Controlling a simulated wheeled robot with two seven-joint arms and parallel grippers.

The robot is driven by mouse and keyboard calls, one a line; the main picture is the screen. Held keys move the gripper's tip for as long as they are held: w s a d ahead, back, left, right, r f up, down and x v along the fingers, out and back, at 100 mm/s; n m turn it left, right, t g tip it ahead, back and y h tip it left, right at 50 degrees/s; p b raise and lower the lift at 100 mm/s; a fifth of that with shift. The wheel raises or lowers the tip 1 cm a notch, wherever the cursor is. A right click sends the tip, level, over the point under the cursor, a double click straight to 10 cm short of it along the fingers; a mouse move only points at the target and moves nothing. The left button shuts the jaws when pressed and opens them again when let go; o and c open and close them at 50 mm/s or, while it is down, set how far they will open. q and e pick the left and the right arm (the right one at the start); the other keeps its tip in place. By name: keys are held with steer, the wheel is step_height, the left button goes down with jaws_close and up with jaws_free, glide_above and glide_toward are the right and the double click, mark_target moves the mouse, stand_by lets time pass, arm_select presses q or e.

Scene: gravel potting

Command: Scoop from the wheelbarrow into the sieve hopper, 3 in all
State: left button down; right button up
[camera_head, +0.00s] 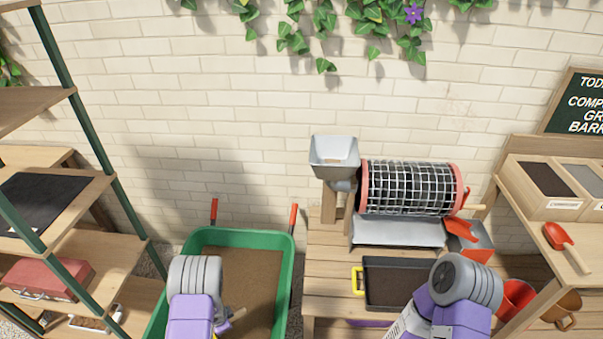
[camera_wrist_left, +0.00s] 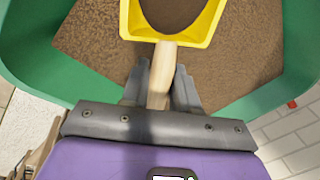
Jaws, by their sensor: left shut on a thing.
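The green wheelbarrow (camera_head: 287,265) stands left of the wooden table and holds brown soil-like material (camera_head: 245,280). In the left wrist view, my left gripper (camera_wrist_left: 160,88) is shut on the wooden handle of a yellow scoop (camera_wrist_left: 214,28). The scoop is over the wheelbarrow, and dark brown material shows in its bowl; its front is cut off by the frame. In the head view my arm covers most of the scoop. The grey sieve hopper (camera_head: 334,150) stands up and right of the wheelbarrow. My right arm is at the lower right; its gripper is hidden.
The mesh sieve drum (camera_head: 412,188) lies right of the hopper, above a metal chute (camera_head: 398,232). Shelves (camera_head: 110,255) stand at left. A red scoop (camera_head: 560,236) lies at right.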

arm_select(q)
steer(key=s+d+r+n, duration=0.2)
steer(key=d+r+n, duration=0.1)
steer(key=r, duration=0.4)
steer(key=s+d+r+n+g+y, duration=0.1)
steer(key=s+d+r+n, duration=0.2)
steer(key=r, duration=0.5)
steer(key=s+d+r+n, duration=0.2)
steer(key=d+r+n, duration=0.1)
steer(key=r+n, duration=0.2)
step_height(320, 180, up, 2)
steer(key=shift+s+r+g+y, duration=0.25)
steer(key=shift+s+g+y, duration=0.05)
steer(key=shift+s, duration=0.05)
steer(key=shift+w+r, duration=0.1)
steer(key=shift+r, duration=0.05)
